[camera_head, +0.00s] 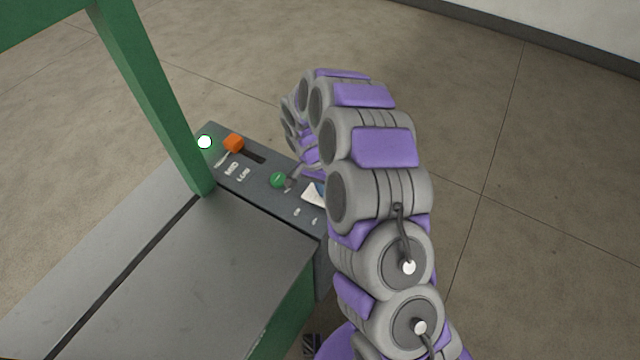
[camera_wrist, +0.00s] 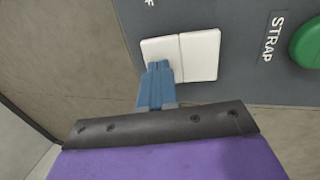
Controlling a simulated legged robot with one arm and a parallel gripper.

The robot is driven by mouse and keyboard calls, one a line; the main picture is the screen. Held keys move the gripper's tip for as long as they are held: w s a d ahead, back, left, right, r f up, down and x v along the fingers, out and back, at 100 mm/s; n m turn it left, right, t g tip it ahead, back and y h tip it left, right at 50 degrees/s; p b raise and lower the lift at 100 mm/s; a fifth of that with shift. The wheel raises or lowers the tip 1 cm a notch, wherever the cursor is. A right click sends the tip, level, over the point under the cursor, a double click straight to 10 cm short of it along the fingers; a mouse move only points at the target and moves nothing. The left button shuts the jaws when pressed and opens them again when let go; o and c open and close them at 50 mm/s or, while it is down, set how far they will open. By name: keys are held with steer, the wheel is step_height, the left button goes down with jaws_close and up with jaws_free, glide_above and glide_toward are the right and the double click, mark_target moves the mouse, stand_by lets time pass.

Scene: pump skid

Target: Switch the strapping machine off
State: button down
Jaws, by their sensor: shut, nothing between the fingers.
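The strapping machine (camera_head: 190,265) has a grey top and green frame, with a dark control panel (camera_head: 262,205) along its edge. A white rocker switch (camera_head: 311,195) on the panel is partly hidden by my arm. In the wrist view the switch (camera_wrist: 205,58) shows two white halves with a seam between them. A label above it is cut off, showing only an "F". My gripper (camera_wrist: 157,68) is shut and empty, its blue fingertips over the left half of the switch. I cannot tell whether they touch it. In the head view my arm hides most of the gripper.
A green button (camera_head: 278,180), labelled STRAP in the wrist view (camera_wrist: 305,45), sits beside the switch. An orange slider knob (camera_head: 234,143) and a lit white lamp (camera_head: 204,142) are farther along the panel. A green post (camera_head: 150,90) rises beside the panel. The floor beyond is clear.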

steer(key=shift+a, duration=0.15)
steer(key=shift+a, duration=0.3)
steer(key=shift+s+d+f+y, duration=0.15)
steer(key=shift+d+f+y, duration=0.1)
steer(key=shift+y, duration=0.05)
steer(key=shift+d, duration=0.15)
steer(key=shift+w+a+r, duration=0.1)
steer(key=shift+w+a, duration=0.45)
steer(key=shift+a, duration=0.35)
